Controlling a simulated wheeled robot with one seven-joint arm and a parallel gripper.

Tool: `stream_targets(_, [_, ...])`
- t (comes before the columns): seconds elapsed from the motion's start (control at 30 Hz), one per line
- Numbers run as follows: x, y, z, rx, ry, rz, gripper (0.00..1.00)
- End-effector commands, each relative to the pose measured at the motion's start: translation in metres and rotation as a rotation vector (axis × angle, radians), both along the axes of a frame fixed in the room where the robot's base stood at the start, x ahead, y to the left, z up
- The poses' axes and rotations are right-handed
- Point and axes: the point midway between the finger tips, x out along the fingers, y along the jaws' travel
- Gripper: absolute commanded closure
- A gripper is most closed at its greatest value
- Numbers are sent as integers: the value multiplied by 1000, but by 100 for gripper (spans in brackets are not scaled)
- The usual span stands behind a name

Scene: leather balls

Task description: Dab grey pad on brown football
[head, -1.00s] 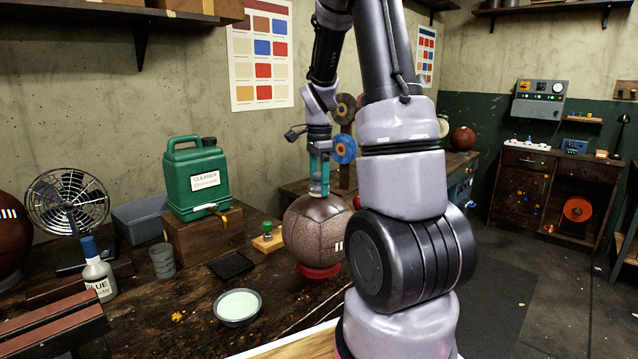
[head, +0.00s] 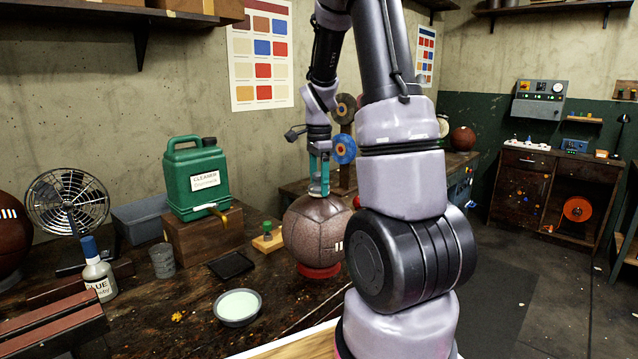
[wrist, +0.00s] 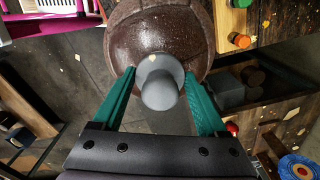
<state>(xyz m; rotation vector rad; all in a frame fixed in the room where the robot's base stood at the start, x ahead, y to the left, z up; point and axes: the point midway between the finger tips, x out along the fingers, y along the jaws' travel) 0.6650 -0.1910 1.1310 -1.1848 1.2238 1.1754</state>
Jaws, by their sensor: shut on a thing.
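The brown football (head: 315,240) is a panelled leather ball resting on a red ring (head: 319,270) on the dark workbench. My gripper (head: 319,192) points down at the top of the ball, its teal fingers right at the ball's upper surface. In the wrist view, my gripper (wrist: 160,74) is shut on the grey pad (wrist: 158,92), a round grey piece with a knob between the fingertips. The football (wrist: 165,28) lies just beyond it. I cannot tell whether the pad touches the leather; in the head view it is too small to make out.
A pale-green-filled dish (head: 238,306), a black tray (head: 231,265) and a green-knobbed wooden block (head: 268,240) stand left of the ball. A green cleaner jug (head: 196,180), a glue bottle (head: 98,275) and a fan (head: 68,203) are farther left. Colored discs (head: 343,148) stand behind my gripper.

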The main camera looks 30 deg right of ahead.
Motion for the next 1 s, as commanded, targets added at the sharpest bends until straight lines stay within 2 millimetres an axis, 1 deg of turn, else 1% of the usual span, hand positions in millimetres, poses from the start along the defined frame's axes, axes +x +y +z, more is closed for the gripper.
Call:
stream_targets(0.33, [0, 0, 0, 0, 1, 1, 69])
stream_targets(0.43, [0, 0, 3, 0, 0, 1, 69])
stream_targets(1.0, [0, 0, 48, 0, -2, 0, 69])
